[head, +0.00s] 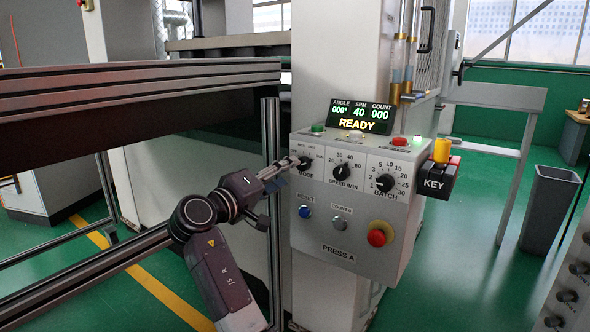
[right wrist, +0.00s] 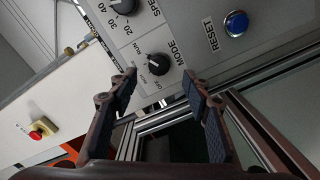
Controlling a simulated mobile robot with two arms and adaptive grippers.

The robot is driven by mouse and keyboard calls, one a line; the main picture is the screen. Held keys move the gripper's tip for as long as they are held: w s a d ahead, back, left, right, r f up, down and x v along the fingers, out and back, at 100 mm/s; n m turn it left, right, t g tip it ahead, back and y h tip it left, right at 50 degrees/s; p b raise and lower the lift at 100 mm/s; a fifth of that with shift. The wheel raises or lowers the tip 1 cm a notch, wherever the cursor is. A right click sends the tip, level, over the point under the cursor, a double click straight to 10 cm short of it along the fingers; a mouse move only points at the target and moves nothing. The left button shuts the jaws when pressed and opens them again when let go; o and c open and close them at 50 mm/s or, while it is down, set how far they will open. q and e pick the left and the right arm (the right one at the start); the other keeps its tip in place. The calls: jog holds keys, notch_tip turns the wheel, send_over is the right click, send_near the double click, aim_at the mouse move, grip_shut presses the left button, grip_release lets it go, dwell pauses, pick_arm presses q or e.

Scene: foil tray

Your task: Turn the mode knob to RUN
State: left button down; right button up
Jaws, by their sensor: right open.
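The mode knob (head: 306,162) is a small black dial at the upper left of the grey control panel (head: 350,262). My left gripper is not in view.
A speed knob (head: 342,172) and a batch knob (head: 385,183) lie to the right. A blue reset button (head: 305,211) is below, with a red stop button (head: 380,233) at lower right. The display (head: 360,117) reads READY. Metal frame rails (head: 270,200) stand left of the panel.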

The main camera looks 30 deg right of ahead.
jog(key=v, duration=0.5)
jog(key=shift+s+a, duration=0.1)
jog(key=shift+a, duration=0.1)
jog(key=shift+f, duration=0.1)
